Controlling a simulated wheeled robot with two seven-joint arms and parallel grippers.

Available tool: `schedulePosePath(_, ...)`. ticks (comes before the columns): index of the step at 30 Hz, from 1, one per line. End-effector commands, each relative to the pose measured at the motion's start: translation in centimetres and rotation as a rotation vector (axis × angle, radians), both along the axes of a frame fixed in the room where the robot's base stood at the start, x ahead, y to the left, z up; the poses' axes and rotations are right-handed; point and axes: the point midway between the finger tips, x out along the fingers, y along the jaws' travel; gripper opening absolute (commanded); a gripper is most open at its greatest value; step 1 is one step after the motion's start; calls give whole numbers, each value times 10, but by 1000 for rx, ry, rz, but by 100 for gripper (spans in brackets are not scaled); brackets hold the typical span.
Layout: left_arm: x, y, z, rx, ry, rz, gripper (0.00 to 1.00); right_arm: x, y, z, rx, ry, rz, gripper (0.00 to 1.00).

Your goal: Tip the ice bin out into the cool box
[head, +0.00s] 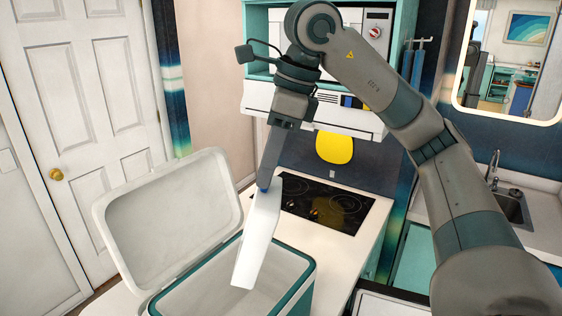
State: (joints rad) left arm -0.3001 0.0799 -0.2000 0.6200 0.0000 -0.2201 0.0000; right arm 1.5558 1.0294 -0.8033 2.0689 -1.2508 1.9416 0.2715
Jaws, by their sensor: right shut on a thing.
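My right gripper (264,187) points down and is shut on a white, narrow-looking thing, which I take for the ice bin (258,240). The bin hangs steeply tilted over the right part of the cool box opening, its lower end inside the rim's outline. Its contents are not visible. My left gripper is out of view.
A black cooktop (322,203) lies in the white counter (345,247) behind the cool box. A sink (513,205) is at the right. A white door (85,110) is at the left.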

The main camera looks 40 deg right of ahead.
Motion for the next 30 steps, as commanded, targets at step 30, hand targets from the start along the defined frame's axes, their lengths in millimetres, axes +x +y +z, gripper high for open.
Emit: schedulePosePath(30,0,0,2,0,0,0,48,66,78,-2,-318,272,2,0)
